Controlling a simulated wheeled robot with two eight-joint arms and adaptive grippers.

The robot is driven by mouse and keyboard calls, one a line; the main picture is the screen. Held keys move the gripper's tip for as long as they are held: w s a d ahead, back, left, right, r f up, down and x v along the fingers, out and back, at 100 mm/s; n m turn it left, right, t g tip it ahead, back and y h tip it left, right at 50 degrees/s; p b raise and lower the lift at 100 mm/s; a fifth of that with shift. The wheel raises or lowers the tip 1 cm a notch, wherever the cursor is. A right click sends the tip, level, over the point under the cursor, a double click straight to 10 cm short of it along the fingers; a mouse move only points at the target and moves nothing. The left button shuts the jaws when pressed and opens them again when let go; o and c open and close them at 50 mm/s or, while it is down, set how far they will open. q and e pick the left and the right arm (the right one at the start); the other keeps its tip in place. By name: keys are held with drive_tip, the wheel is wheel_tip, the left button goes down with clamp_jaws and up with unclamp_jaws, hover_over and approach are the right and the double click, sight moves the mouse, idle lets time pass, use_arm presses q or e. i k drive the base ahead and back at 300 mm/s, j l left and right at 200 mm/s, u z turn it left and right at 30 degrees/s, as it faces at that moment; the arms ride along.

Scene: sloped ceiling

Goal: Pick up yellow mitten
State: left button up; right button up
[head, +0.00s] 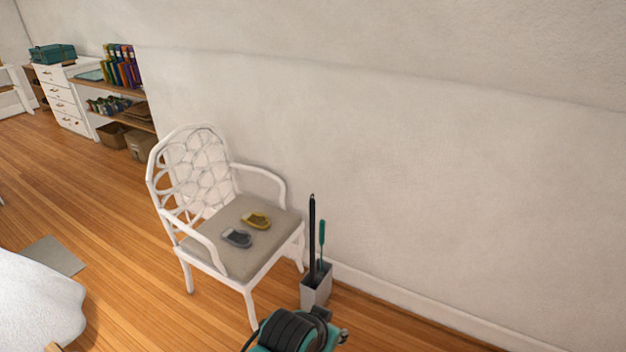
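The yellow mitten (257,220) lies flat on the beige seat of a white armchair (268,279), toward the back right of the seat. A grey mitten (237,238) lies beside it, a little nearer and to the left, apart from it. Both show pale cuffs. Neither of my grippers is in view, and nothing touches the yellow mitten except the seat.
A grey bin (316,288) with a black stick and a teal-handled tool stands right of the chair. A teal and black object (288,332) is cut off at the bottom edge. A white bed-like surface (35,305) is lower left. Wooden floor lies open left of the chair.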

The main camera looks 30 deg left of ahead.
sight(261, 222)
drive_tip(key=i+j, duration=0.65)
drive_tip(key=i, duration=0.2)
drive_tip(key=j, duration=0.65)
drive_tip(key=i+j, duration=0.15)
drive_tip(key=j, duration=2.95)
